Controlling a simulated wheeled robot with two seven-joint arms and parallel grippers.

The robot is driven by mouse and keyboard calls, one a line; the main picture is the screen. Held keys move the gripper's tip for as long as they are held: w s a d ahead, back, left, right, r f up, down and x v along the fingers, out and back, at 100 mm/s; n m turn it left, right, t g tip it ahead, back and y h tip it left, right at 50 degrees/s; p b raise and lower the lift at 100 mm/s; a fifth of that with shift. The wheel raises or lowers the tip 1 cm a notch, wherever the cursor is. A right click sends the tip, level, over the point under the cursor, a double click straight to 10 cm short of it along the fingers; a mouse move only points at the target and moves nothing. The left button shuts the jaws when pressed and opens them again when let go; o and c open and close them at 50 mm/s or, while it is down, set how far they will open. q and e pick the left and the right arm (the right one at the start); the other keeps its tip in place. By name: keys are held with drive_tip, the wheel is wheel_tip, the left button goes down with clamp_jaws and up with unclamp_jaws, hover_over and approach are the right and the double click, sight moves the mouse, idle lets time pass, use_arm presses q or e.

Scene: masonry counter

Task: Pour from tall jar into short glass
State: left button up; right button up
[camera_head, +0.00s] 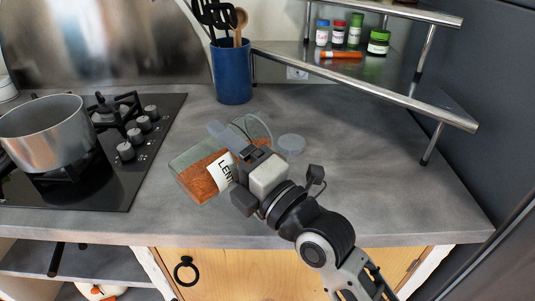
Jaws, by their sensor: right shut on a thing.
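The tall jar (204,181) is clear, with orange-brown contents and a white label reading "LENT". It is tipped well over above the counter, left of my right gripper (236,165). My right gripper is shut on the jar, and its fingers and wrist hide part of it. A clear curved rim (264,124) shows just behind the gripper; it may be the short glass, mostly hidden, but I cannot tell for certain. Whether anything flows from the jar is not visible. My left gripper is not in view.
A grey disc (291,144) lies right of the gripper. A blue utensil holder (231,72) stands behind. A pot (44,134) sits on the black hob (112,180) at left. A metal shelf (390,90) with small jars overhangs the back right. The right counter is clear.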

drive_tip(key=shift+w+r+m+p, duration=0.1)
drive_tip(key=shift+r+m+p, duration=0.35)
drive_tip(key=shift+m+p, duration=0.25)
idle(2.5)
